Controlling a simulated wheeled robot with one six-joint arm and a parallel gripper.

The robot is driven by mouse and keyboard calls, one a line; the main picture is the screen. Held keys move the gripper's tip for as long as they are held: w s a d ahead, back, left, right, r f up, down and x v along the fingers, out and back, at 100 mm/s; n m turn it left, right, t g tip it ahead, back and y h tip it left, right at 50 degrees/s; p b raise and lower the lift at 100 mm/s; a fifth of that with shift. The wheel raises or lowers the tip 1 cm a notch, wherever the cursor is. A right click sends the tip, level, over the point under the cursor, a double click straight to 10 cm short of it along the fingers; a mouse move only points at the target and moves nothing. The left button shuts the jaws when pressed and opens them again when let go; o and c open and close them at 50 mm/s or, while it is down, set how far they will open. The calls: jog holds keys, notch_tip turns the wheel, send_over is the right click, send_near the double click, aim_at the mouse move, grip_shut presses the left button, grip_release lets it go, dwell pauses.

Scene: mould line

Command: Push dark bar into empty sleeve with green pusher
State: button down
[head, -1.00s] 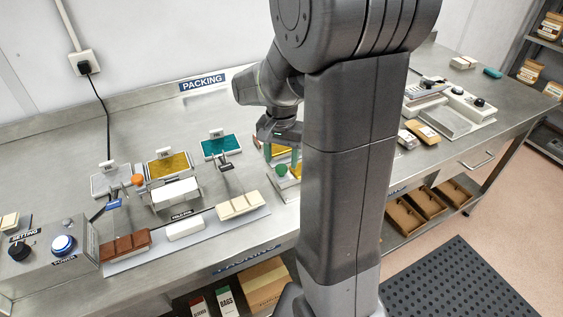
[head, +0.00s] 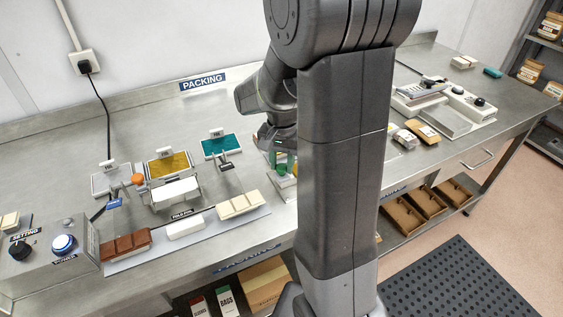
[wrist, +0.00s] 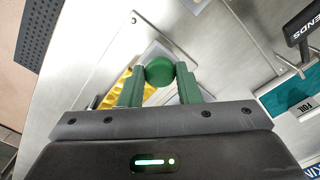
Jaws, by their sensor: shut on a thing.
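The dark bar (head: 125,245), brown and segmented, lies at the left end of a grey strip in the head view. My gripper (wrist: 159,76) is shut on the round green knob of the green pusher (wrist: 159,70) in the wrist view, one finger on each side. In the head view, the green pusher (head: 280,167) and my fingers show only partly, behind my arm. A yellow piece (wrist: 121,88) lies under the gripper on a pale base. I cannot make out an empty sleeve; my arm hides much of that area.
A white block (head: 185,228) and a cream bar (head: 239,205) lie along the grey strip. Foil stands with a gold sheet (head: 168,166) and a teal sheet (head: 221,146) stand behind. A control box (head: 45,250) is at far left. Bench space behind the stands is clear.

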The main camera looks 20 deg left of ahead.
jog(key=w+d, duration=0.6)
jog(key=w, duration=0.1)
jog(key=w+d, duration=0.3)
jog(key=w, duration=0.1)
jog(key=shift+w+d+r+p, duration=0.1)
jog(key=shift+w+d+p, duration=0.05)
jog(key=shift+d+p, duration=0.2)
jog(key=c, duration=1.4)
grip_release()
jog(key=o, duration=0.3)
jog(key=shift+w+d, duration=0.15)
jog(key=shift+o, duration=0.2)
notch_tip(320, 180, up, 14)
jog(key=shift+b, duration=0.3)
